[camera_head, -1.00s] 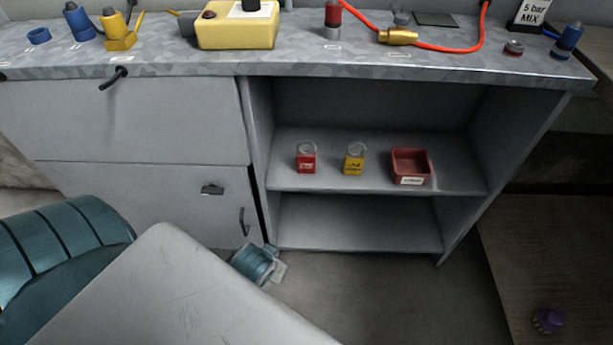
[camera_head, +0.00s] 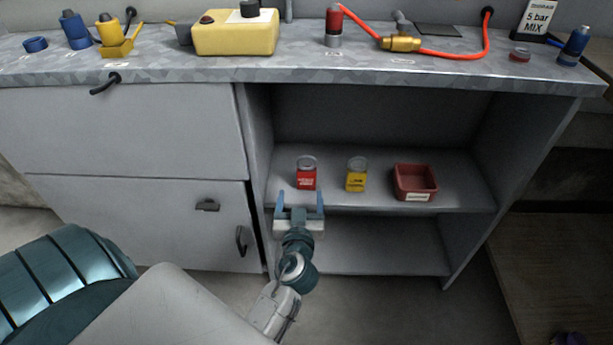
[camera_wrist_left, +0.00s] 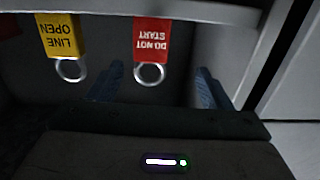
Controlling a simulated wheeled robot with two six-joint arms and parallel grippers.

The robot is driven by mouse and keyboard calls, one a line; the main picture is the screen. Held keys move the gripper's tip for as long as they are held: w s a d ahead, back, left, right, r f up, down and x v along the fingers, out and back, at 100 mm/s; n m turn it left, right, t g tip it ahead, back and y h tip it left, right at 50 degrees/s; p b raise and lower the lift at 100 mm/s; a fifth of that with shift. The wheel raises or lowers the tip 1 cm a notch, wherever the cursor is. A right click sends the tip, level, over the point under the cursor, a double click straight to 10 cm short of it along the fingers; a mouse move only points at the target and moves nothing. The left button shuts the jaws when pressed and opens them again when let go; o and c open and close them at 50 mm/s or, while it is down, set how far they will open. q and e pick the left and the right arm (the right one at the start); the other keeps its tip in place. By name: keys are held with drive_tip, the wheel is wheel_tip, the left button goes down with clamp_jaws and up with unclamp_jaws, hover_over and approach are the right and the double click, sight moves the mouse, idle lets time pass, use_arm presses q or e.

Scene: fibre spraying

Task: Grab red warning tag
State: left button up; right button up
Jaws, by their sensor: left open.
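The red warning tag (camera_head: 306,178) stands on the middle shelf of the open cabinet, with a metal ring at its top. In the left wrist view the red tag (camera_wrist_left: 151,40) appears upside down and reads "DO NOT START"; its ring lies between the two blue fingers. My left gripper (camera_head: 300,200) is open and empty at the shelf's front edge, just in front of the red tag. It also shows in the left wrist view (camera_wrist_left: 160,88). A yellow tag (camera_head: 356,178) stands to the right of the red one. My right gripper is not in view.
A red open bin (camera_head: 414,188) sits on the shelf right of the yellow tag. The cabinet's left wall and drawer front (camera_head: 130,220) are close left of my gripper. The counter (camera_head: 150,72) above carries a yellow box (camera_head: 235,35) and an orange hose (camera_head: 455,48).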

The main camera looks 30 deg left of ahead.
sight(307, 167)
use_arm(q)
drive_tip(key=shift+t, duration=0.3)
drive_tip(key=x, duration=0.6)
drive_tip(key=shift+w+d+r+p, duration=0.15)
drive_tip(key=shift+w+d+p, duration=0.15)
drive_tip(key=shift+d, duration=0.1)
drive_tip(key=x, duration=0.5)
drive_tip(key=shift+w+d+r, duration=0.1)
drive_tip(key=shift+r, duration=0.05)
drive_tip(key=c, duration=1.1)
